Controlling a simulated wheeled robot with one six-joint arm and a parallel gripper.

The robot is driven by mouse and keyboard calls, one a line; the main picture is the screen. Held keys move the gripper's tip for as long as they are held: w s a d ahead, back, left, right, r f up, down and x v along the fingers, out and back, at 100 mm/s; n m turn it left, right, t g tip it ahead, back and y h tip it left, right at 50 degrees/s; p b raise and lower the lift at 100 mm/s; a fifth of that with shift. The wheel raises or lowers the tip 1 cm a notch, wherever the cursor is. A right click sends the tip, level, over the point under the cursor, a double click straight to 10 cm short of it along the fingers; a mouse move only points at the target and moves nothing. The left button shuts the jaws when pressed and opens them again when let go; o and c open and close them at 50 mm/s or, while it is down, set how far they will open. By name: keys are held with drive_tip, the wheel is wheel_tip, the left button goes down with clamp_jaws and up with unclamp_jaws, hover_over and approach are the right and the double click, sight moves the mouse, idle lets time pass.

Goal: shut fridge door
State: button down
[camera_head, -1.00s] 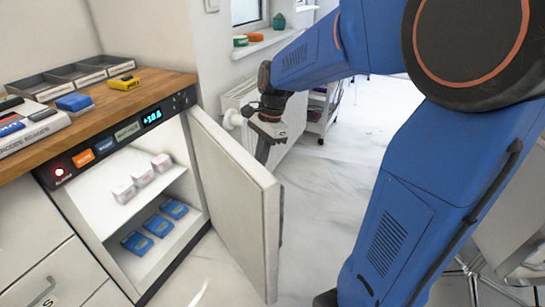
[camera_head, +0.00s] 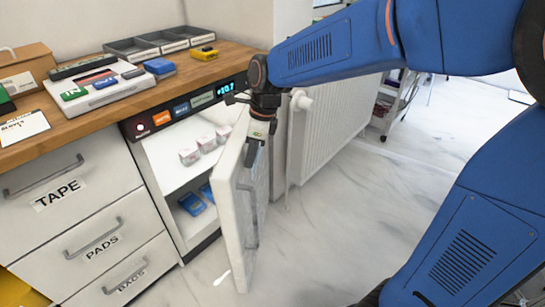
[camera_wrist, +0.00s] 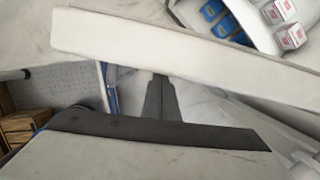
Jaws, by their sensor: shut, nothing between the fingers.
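The white fridge (camera_head: 172,150) is built in under the wooden counter. Its door (camera_head: 230,215) stands open, swung out toward me, with the lit inside in view to its left. My gripper (camera_head: 252,152) is shut and empty, pointing down at the door's upper part on the outer side. In the wrist view my closed fingers (camera_wrist: 160,98) point at the door's long pale edge (camera_wrist: 180,48). I cannot tell whether they touch it.
White boxes (camera_head: 200,146) and blue packs (camera_head: 193,203) sit on the fridge shelves. Labelled drawers (camera_head: 60,190) are at left. Trays (camera_head: 160,42) and a yellow device (camera_head: 204,53) stand on the counter. A radiator (camera_head: 335,130) is behind the door.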

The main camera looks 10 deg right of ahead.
drive_tip(key=w+a, duration=0.4)
drive_tip(key=a, duration=0.4)
drive_tip(key=w+a, duration=0.5)
drive_tip(key=a, duration=0.4)
drive_tip(key=shift+w, duration=0.15)
